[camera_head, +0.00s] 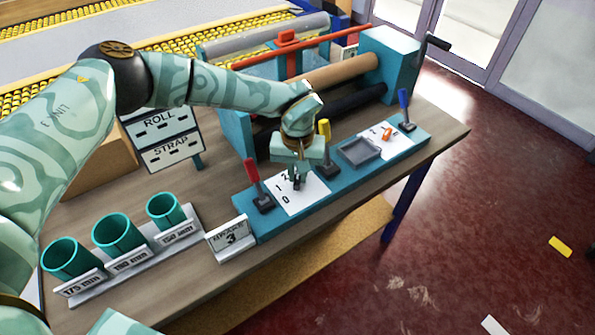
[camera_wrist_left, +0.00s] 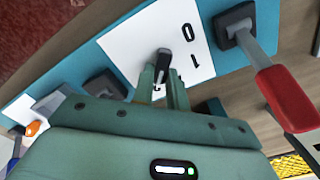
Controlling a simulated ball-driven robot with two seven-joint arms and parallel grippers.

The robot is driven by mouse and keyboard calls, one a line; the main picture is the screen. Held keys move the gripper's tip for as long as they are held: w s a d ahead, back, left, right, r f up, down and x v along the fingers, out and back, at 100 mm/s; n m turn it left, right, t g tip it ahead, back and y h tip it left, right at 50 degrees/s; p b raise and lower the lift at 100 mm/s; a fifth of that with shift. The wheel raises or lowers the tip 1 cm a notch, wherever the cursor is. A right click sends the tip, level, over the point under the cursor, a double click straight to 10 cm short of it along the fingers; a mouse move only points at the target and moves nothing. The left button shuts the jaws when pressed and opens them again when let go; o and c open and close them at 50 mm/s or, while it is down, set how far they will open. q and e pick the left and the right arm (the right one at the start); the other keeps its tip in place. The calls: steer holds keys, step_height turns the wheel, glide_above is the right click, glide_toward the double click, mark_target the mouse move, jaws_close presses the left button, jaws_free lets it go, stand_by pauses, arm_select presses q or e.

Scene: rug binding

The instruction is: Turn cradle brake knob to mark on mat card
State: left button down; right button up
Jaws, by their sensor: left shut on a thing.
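The brake knob is a small dark knob (camera_head: 297,183) on a white dial plate (camera_head: 312,203) printed with 0, 1 and 2; it also shows in the left wrist view (camera_wrist_left: 164,60). My left gripper (camera_head: 297,176) reaches down over the plate from above, and its fingers (camera_wrist_left: 166,80) are shut on the knob. In the wrist view, 0 and 1 are clear beside the knob, and another mark is partly hidden by the fingers. The knob's exact pointing direction is hard to tell. A card (camera_head: 231,238) reading BRAKE 3 stands at the bench front. My right gripper is out of view.
A red lever (camera_head: 252,172) and a yellow lever (camera_head: 324,130) flank the plate closely. Further right are a grey tray (camera_head: 361,150), an orange knob (camera_head: 387,133) and a blue lever (camera_head: 403,100). Teal cups (camera_head: 118,234) stand at left. Rolls (camera_head: 335,72) lie behind.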

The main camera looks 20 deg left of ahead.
arm_select(q)
steer(key=shift+w, duration=0.1)
steer(key=c, duration=1.4)
jaws_free()
steer(key=shift+r, duration=0.1)
step_height(320, 180, up, 16)
steer(key=p, duration=0.3)
